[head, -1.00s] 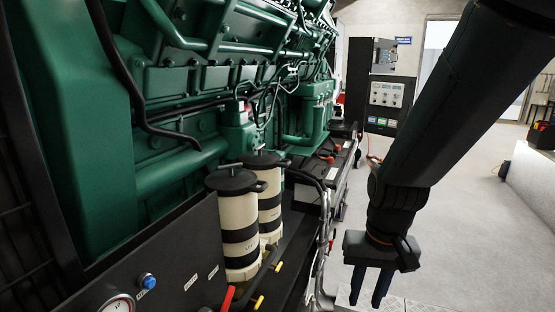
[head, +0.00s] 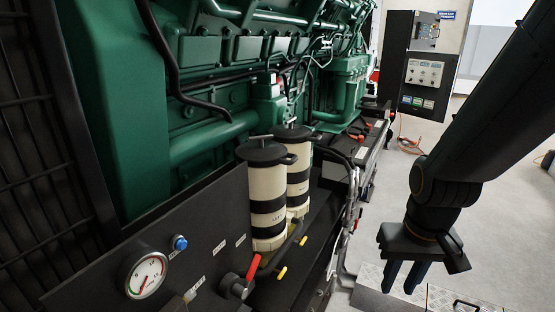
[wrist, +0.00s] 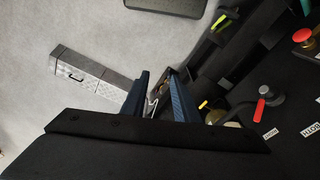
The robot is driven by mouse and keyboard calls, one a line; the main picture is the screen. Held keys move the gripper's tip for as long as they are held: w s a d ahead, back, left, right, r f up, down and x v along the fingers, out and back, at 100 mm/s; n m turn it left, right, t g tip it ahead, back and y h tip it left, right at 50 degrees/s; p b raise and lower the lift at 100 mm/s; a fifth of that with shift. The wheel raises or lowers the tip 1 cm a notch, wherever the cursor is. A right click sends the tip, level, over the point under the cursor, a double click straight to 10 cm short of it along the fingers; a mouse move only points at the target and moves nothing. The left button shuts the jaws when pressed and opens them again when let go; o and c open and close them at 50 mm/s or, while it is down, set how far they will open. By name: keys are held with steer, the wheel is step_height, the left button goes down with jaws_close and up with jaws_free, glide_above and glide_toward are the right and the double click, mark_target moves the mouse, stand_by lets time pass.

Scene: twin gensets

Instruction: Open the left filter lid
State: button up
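Two cream filter canisters with black bands stand side by side in front of the green engine. The left filter (head: 267,188) is nearer and has a round black lid (head: 263,151) with a side tab; the lid sits closed on top. The right filter (head: 299,176) stands just behind it with a similar black lid (head: 291,132). My gripper (head: 403,278) hangs fingers-down over the floor to the right of the filters, well apart from them. Its two blue fingers are spread with nothing between them, as the wrist view (wrist: 160,98) also shows. The filters are not clearly visible in the wrist view.
A dark panel carries a pressure gauge (head: 147,275), a blue button (head: 180,243) and a red-handled valve (head: 240,283). Yellow handles (head: 282,272) lie below the filters. A silver tread-plate box (wrist: 90,75) stands on the floor. A control cabinet (head: 421,75) is behind; floor nearby is open.

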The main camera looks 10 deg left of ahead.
steer(key=shift+w, duration=0.1)
steer(key=shift+c, duration=1.1)
steer(key=m+t+b, duration=0.3)
steer(key=m+t, duration=0.1)
glide_toward(294, 158)
steer(key=shift+p+x, duration=0.85)
steer(key=shift+x, duration=2.9)
jaws_close()
